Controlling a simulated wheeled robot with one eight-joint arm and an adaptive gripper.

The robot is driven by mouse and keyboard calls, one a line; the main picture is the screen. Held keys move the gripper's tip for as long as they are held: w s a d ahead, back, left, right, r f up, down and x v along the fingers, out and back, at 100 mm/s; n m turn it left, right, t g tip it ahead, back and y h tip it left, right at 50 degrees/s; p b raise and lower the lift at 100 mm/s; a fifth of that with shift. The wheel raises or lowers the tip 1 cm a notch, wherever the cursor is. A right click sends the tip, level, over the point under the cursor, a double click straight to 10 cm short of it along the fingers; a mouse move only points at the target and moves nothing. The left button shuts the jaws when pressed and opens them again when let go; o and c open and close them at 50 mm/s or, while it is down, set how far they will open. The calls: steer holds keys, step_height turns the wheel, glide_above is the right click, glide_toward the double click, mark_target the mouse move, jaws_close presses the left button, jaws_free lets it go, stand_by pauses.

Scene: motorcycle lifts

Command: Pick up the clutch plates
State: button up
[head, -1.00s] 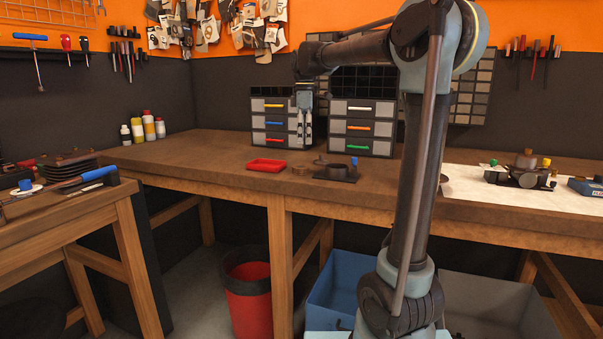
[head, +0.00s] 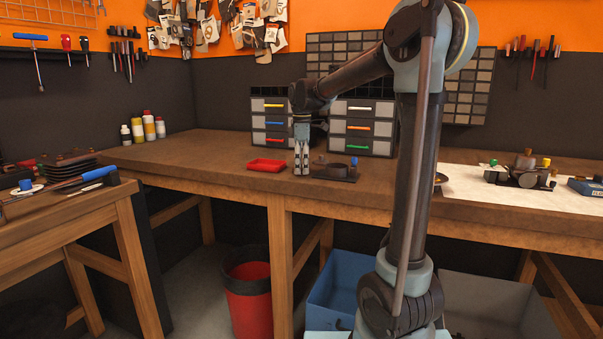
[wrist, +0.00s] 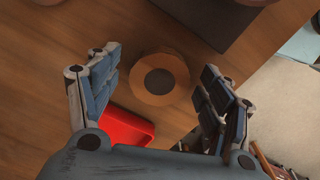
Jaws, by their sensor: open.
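The clutch plates (wrist: 160,60) show in the wrist view as a tan, round, ring-like stack lying flat on the brown workbench, with a dark round centre. My gripper (wrist: 157,84) is open, with one finger on each side of the stack and visible gaps between fingers and plates. In the head view my gripper (head: 301,171) points straight down over the bench, between the red tray and a dark part. There the fingers hide most or all of the plates. Contact with the bench cannot be told.
A red tray (head: 267,165) lies just left of my gripper; it also shows in the wrist view (wrist: 124,128). A dark part on a flat plate (head: 337,172) lies close on the right. Drawer units (head: 362,128) stand behind. The bench (head: 215,160) is clear farther left.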

steer(key=c, duration=1.4)
